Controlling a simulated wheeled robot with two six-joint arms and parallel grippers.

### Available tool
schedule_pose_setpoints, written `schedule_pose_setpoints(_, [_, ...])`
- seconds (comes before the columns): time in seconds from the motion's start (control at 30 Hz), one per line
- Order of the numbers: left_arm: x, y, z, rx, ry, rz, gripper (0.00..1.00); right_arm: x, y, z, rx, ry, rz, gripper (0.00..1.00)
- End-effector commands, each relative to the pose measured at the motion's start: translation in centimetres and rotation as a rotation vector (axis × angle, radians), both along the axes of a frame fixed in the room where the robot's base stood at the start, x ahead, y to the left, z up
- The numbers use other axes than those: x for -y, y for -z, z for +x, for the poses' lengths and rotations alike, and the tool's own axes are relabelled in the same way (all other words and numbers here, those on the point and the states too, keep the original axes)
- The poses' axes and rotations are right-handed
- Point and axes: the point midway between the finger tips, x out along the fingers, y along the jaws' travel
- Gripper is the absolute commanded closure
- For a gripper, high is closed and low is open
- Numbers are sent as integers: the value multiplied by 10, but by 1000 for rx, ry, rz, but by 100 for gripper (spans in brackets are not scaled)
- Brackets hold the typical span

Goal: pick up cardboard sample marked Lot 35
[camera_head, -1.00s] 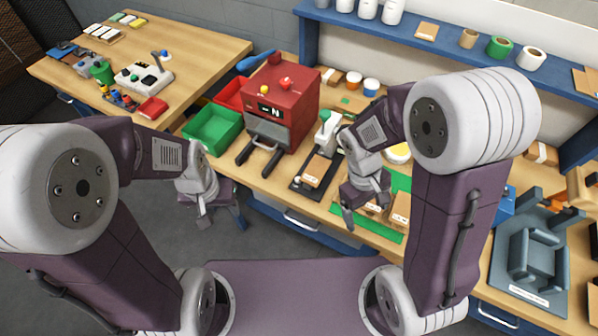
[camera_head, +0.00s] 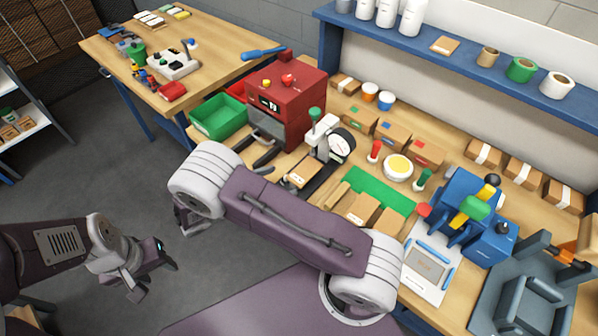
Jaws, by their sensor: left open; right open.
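Cardboard samples lie on the workbench: a tan one (camera_head: 361,206) on the green mat (camera_head: 385,190), another (camera_head: 389,221) beside it, and one (camera_head: 302,173) on the base of the press with the dial gauge. A grey-brown sheet (camera_head: 428,264) lies on a white plate at right. The lot marks are too small to read, so I cannot tell which is Lot 35. My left gripper (camera_head: 150,277) is open and empty over the floor at lower left. My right gripper (camera_head: 186,217) is mostly hidden behind its own arm, left of the bench, clear of the samples.
A red machine (camera_head: 287,95), a green bin (camera_head: 217,117) and a blue press (camera_head: 468,215) stand on the bench. Boxed samples (camera_head: 393,135) line the back. A blue shelf (camera_head: 460,65) overhangs it. My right arm crosses before the bench's front edge.

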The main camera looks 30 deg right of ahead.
Motion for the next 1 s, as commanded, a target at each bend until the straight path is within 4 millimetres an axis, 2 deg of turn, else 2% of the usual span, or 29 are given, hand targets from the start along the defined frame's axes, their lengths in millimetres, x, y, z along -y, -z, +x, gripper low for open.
schedule_pose_setpoints(0.13, [0, -8, 0, 0, 0, 0, 52, 23, 4, 3, -2, 4, -1, 14])
schedule_pose_setpoints(0.33, [0, -12, 0, 0, 0, 0, 52, 37, 10, 7, -2, 6, 1, 14])
schedule_pose_setpoints(0.53, [0, -23, 0, 0, 0, 0, 52, 71, 21, 13, -3, 6, 1, 14])
schedule_pose_setpoints(0.63, [0, -23, 0, 0, 0, 0, 52, 77, 24, 15, -2, 4, 2, 14])
schedule_pose_setpoints(0.83, [0, -23, 0, 0, 0, 0, 52, 78, 26, 16, 0, 2, 3, 14])
schedule_pose_setpoints(1.0, [0, -23, 0, 0, 0, 0, 52, 78, 26, 16, 0, 2, 3, 61])
